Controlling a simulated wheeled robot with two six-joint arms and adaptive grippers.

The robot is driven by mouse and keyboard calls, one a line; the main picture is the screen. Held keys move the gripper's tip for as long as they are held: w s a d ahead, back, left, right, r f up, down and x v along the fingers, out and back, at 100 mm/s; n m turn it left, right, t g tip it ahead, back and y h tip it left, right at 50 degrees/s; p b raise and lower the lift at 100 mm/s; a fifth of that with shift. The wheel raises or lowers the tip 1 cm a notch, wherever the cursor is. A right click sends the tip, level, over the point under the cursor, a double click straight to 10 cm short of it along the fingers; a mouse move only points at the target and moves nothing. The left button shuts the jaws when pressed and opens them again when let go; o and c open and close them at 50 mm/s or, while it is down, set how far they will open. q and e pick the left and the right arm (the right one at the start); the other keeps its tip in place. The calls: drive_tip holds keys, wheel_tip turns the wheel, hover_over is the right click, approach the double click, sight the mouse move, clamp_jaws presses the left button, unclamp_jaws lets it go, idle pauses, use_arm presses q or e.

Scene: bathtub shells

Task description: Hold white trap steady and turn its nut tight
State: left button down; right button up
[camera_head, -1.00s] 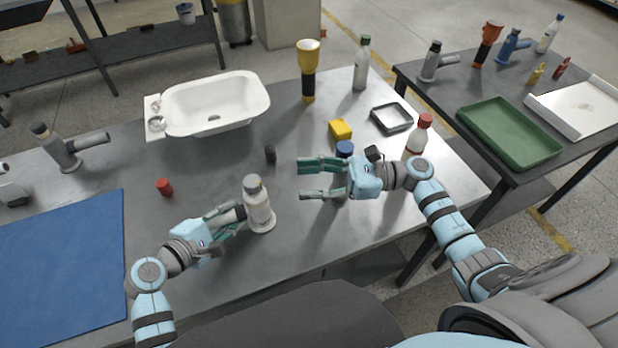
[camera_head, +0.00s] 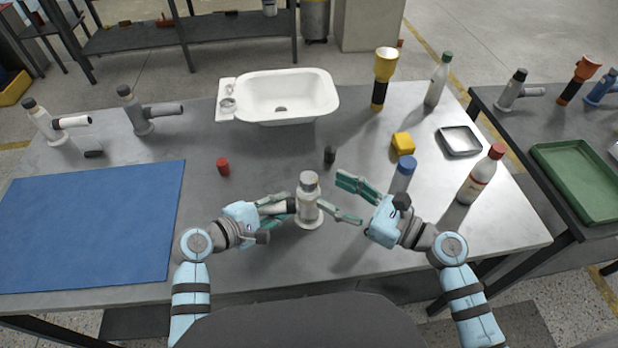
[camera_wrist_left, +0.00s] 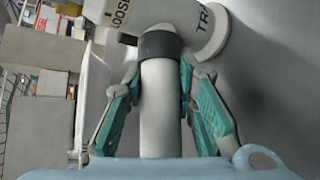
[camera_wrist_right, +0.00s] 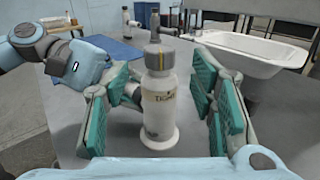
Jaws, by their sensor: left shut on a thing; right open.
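The white trap (camera_head: 309,213) stands upright on the grey table, with a grey top (camera_wrist_right: 154,22) and a side pipe (camera_wrist_left: 160,105) that has a dark grey collar (camera_wrist_left: 160,43) near the body. My left gripper (camera_head: 284,205) is shut on the side pipe, one green finger on each side. "LOOSE" lettering shows in part on the body in the left wrist view. My right gripper (camera_head: 346,195) is open to the right of the trap.
A small dark piece (camera_head: 330,154) and a red piece (camera_head: 223,167) lie behind the trap. A white basin (camera_head: 290,94) sits at the back; a blue mat (camera_head: 90,225) covers the left.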

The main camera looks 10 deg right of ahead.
sight(310, 177)
use_arm(q)
drive_tip(key=shift+a, duration=0.1)
use_arm(e)
drive_tip(key=x, duration=0.7)
drive_tip(key=shift+a, duration=0.1)
use_arm(q)
drive_tip(key=shift+s, duration=0.1)
use_arm(e)
drive_tip(key=c, duration=1.2)
drive_tip(key=n+g+y, duration=0.2)
drive_tip(key=g, duration=0.1)
drive_tip(key=shift+n, duration=0.4)
drive_tip(key=n+g+y, duration=0.1)
drive_tip(key=g, duration=0.2)
drive_tip(key=shift+n, duration=0.4)
drive_tip(key=o, duration=1.2)
